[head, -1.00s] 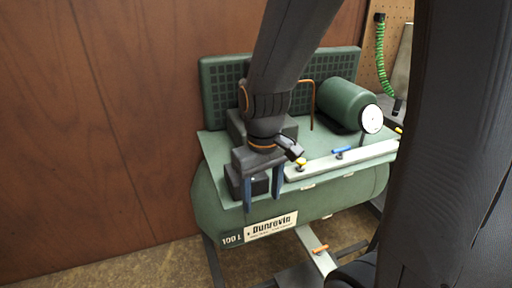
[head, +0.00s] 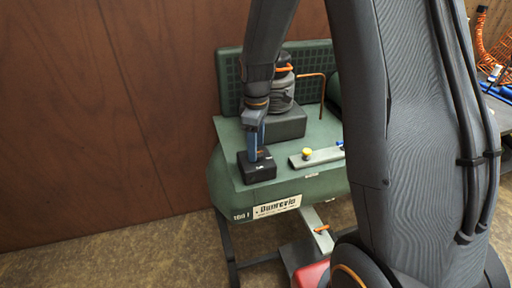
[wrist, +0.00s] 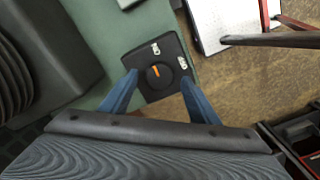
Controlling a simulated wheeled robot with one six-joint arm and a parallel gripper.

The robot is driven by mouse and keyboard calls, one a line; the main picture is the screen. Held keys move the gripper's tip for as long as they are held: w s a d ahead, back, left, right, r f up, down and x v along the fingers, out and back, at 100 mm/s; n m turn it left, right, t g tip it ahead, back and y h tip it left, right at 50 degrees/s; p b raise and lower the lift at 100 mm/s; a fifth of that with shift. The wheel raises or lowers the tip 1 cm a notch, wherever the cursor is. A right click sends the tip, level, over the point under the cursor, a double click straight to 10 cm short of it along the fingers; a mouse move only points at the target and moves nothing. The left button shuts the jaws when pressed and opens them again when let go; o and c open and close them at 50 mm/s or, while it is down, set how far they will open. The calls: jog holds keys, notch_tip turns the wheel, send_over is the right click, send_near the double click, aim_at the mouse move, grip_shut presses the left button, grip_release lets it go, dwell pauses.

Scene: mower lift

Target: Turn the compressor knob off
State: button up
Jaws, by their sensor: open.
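The compressor (head: 285,185) is a green tank with a green top plate and a "Dunrovin 100 L" label. A black switch box (head: 257,168) sits at the left front of its top. In the wrist view the box's face shows a round black knob (wrist: 158,76) with an orange mark, and two small white labels beside it. My gripper (head: 256,158) points down above the box. In the wrist view its blue fingers (wrist: 160,92) are spread and empty, one on each side near the box's lower edge. The knob lies just ahead, between their tips. The head view hides the knob.
A light rail (head: 318,157) with a yellow knob (head: 307,153) runs right of the box. The dark pump block (head: 284,122) stands behind my gripper. An orange-handled valve (head: 321,229) is below the tank. A brown wall (head: 110,110) stands left. My arm hides the compressor's right part.

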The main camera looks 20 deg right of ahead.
jog(key=shift+f, duration=0.95)
jog(key=c, duration=1)
